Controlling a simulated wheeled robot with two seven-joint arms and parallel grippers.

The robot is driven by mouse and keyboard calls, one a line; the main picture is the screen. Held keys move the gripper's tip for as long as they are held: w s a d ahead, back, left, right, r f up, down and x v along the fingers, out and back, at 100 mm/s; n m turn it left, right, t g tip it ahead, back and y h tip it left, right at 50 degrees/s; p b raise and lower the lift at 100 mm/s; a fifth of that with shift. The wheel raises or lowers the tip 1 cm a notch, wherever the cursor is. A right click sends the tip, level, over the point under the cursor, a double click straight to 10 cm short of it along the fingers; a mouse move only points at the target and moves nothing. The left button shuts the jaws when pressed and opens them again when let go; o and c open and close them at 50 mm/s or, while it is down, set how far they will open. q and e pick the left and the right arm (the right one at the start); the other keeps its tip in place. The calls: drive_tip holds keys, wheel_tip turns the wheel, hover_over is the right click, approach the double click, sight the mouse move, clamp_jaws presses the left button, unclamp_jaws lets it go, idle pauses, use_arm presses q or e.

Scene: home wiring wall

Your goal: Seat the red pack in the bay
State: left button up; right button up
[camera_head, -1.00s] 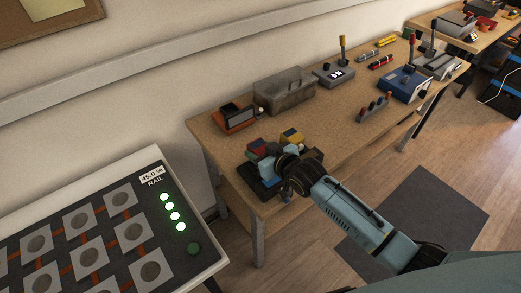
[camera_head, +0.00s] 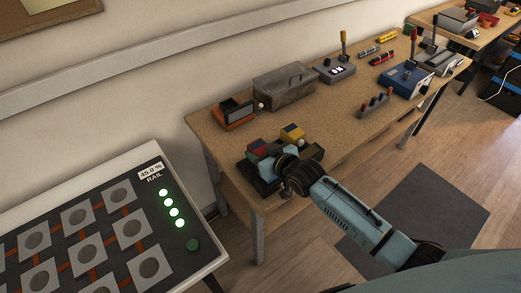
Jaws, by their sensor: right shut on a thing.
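The red pack (camera_head: 258,148) is a small red block with a dark blue part, at the near left end of the wooden bench, over a dark base (camera_head: 259,179). My right gripper (camera_head: 268,163) reaches in from the right and is shut on what looks like the red pack, though its fingers and wrist hide much of it. A yellow and blue block (camera_head: 292,133) stands just behind the gripper. The bay's opening cannot be made out, so I cannot tell how the pack sits in it. My left gripper is out of view.
An orange and black device (camera_head: 237,114), a grey toolbox (camera_head: 284,86) and a grey box with a display and lamp post (camera_head: 336,72) stand farther back on the bench. A panel marked RAIL (camera_head: 112,240) is at lower left.

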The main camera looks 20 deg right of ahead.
drive_tip(key=shift+f, duration=0.25)
drive_tip(key=o, duration=1.3)
drive_tip(key=shift+f, duration=0.1)
drive_tip(key=p+v, duration=0.1)
drive_tip(key=v, duration=1.2)
drive_tip(key=shift+s+p, duration=0.2)
drive_tip(key=shift+p, duration=0.2)
